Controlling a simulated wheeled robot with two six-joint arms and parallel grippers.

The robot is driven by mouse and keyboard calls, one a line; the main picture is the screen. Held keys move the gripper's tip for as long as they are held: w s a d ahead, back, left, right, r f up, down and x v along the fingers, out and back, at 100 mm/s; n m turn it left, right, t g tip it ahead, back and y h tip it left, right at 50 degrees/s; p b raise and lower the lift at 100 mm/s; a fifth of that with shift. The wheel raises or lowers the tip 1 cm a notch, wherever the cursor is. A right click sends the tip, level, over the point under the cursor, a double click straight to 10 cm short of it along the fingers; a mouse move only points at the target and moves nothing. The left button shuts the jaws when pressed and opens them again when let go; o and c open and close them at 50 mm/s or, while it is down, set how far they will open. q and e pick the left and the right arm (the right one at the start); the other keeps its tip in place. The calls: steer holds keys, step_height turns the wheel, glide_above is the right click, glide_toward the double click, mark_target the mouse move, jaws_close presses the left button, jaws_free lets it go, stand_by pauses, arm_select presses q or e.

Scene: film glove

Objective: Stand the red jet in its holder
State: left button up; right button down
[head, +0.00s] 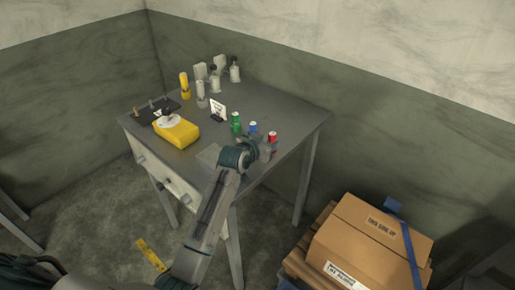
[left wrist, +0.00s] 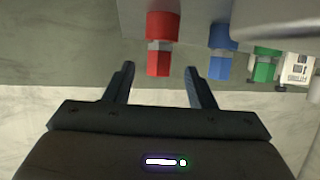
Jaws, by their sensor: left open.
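The red jet (head: 272,136) stands near the right front edge of the grey table, at the end of a row with a blue one (head: 253,126) and a green one (head: 236,121). In the left wrist view the red jet (left wrist: 158,64) shows red at both ends with a grey band between. My left gripper (head: 257,147) is open beside it; in the wrist view the jet lines up with the gap between the fingers. I cannot tell whether it is between them or beyond. I cannot make out which thing is its holder. My right gripper is out of view.
The table's right back is clear.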

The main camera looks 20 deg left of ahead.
arm_select(q)
steer(key=b+v, duration=0.1)
steer(key=v, duration=0.4)
steer(key=shift+s, duration=0.25)
steer(key=shift+s+r, duration=0.3)
steer(key=shift+s, duration=0.1)
